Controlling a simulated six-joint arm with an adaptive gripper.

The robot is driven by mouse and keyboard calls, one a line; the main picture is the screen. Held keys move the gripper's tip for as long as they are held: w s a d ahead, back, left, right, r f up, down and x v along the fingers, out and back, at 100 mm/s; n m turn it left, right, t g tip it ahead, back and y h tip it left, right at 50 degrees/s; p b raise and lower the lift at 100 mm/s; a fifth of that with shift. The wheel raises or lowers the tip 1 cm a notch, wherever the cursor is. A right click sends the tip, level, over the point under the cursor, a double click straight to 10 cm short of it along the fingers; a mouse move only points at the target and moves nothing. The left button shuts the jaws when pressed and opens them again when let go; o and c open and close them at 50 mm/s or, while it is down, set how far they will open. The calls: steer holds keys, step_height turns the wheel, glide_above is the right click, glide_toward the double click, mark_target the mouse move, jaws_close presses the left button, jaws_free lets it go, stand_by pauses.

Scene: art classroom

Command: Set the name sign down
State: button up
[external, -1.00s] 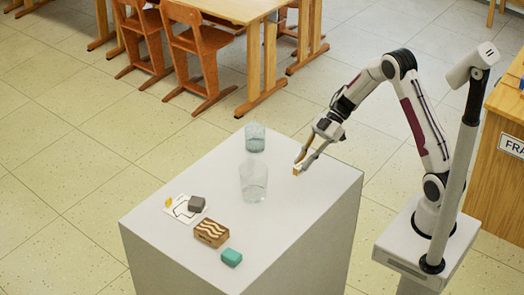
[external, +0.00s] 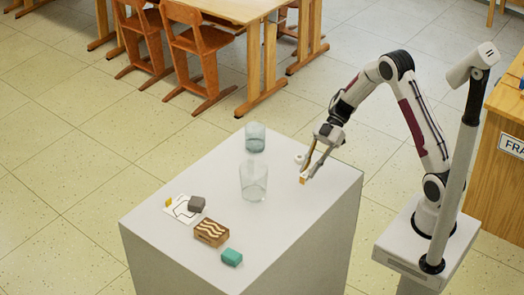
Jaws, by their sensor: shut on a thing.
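My gripper (external: 307,176) is over the right part of the grey-white table top (external: 272,229), fingers pointing down. It is shut on a small orange-brown thing (external: 303,181) at its fingertips, which I take to be the name sign; no writing on it is readable at this size. The thing is at or just above the table top; I cannot tell if it touches. The fingers hide part of it.
A clear glass (external: 254,182) stands mid-table, with a bluish glass (external: 255,137) behind it. A small white thing (external: 299,158) is behind my gripper.

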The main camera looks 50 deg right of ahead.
steer(key=shift+f, duration=2.75)
steer(key=shift+f, duration=1.9)
steer(key=o, duration=0.9)
steer(key=shift+f, duration=0.1)
steer(key=shift+o, duration=0.2)
steer(key=shift+v, duration=0.9)
steer(key=v, duration=1)
